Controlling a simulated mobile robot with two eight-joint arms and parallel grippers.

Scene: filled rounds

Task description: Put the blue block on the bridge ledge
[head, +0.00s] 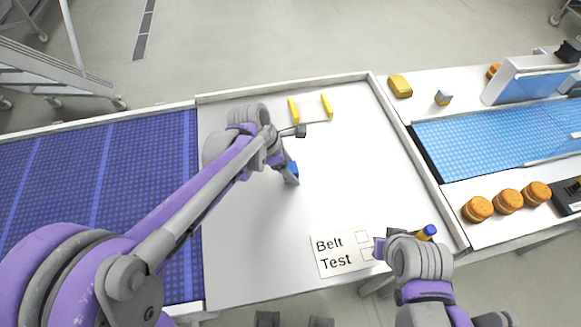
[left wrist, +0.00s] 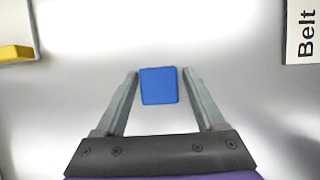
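The blue block (head: 293,168) is on the white table, partly hidden by my left gripper (head: 289,178) in the head view. In the left wrist view the blue block (left wrist: 159,86) lies between the two fingers of my left gripper (left wrist: 161,75), with a narrow gap on each side. What looks like the bridge (head: 312,108) has two yellow side pieces with a pale span between them, at the back of the table. A yellow piece (left wrist: 15,53) shows at the left wrist view's left edge. My right gripper (head: 381,248) is by the table's front right; its fingers are unclear.
A "Belt Test" card (head: 340,256) lies at the front. A blue-and-yellow cylinder (head: 427,232) is beside my right arm. A dark blue belt (head: 100,190) is left; a light blue belt (head: 490,135) is right, with several round orange-brown items (head: 508,202). The table's middle is clear.

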